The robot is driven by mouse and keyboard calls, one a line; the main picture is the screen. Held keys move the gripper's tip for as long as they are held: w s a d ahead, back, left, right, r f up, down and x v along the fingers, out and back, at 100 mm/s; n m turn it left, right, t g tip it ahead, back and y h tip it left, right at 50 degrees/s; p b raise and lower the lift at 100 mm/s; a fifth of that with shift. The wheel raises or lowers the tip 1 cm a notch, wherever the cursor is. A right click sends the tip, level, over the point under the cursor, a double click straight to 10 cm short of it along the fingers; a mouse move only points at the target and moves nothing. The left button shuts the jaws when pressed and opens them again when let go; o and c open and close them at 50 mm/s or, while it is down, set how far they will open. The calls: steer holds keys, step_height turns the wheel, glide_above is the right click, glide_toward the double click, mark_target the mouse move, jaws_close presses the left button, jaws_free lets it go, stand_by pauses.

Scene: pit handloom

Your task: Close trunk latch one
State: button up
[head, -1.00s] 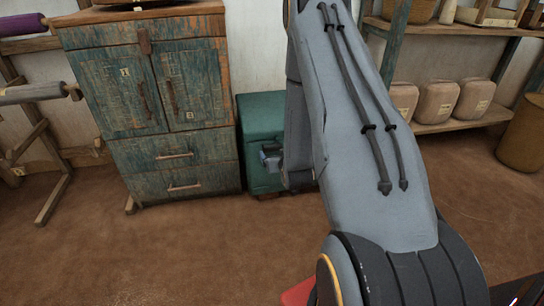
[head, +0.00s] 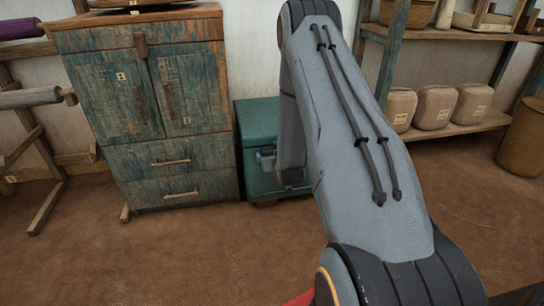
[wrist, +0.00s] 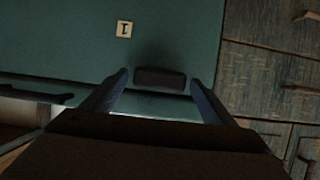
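The green trunk (head: 258,120) stands on the floor to the right of the cabinet, and my arm hides its right part. In the wrist view the trunk's green face (wrist: 70,45) fills the upper left, with an upside-down label 1 (wrist: 125,29). A dark, block-like piece (wrist: 160,78), seemingly the latch, shows between my fingertips. My gripper (wrist: 158,80) is open, with one finger on each side of this piece; I cannot tell whether they touch it.
The worn blue-green cabinet (head: 165,110) stands close on the trunk's left; its drawers (wrist: 265,75) show at the right of the wrist view. Shelves with several sacks (head: 436,106) and a brown bin (head: 526,138) are on the right. The brown floor (head: 170,255) in front is clear.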

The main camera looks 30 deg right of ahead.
steer(key=shift+a, duration=0.1)
steer(key=c, duration=0.8)
steer(key=shift+c, duration=0.2)
steer(key=m+t+y+p, duration=0.1)
steer(key=m+p, duration=0.1)
steer(key=m, duration=0.1)
steer(key=d+r+m+t+y+p, duration=0.1)
steer(key=m+y+p, duration=0.1)
steer(key=m, duration=0.1)
steer(key=d+m+t+y+p, duration=0.1)
steer(key=m+y+p, duration=0.1)
steer(key=m, duration=0.1)
steer(key=shift+s+d+r, duration=0.1)
steer(key=shift+s+r, duration=0.05)
steer(key=shift+s, duration=0.15)
steer(key=m+t, duration=0.1)
steer(key=m, duration=0.1)
steer(key=d+m, duration=0.1)
steer(key=m, duration=0.1)
steer(key=shift+s+t+y+b, duration=0.15)
steer(key=shift+t+y+b, duration=0.15)
steer(key=shift+t+b, duration=0.1)
steer(key=shift+m, duration=0.3)
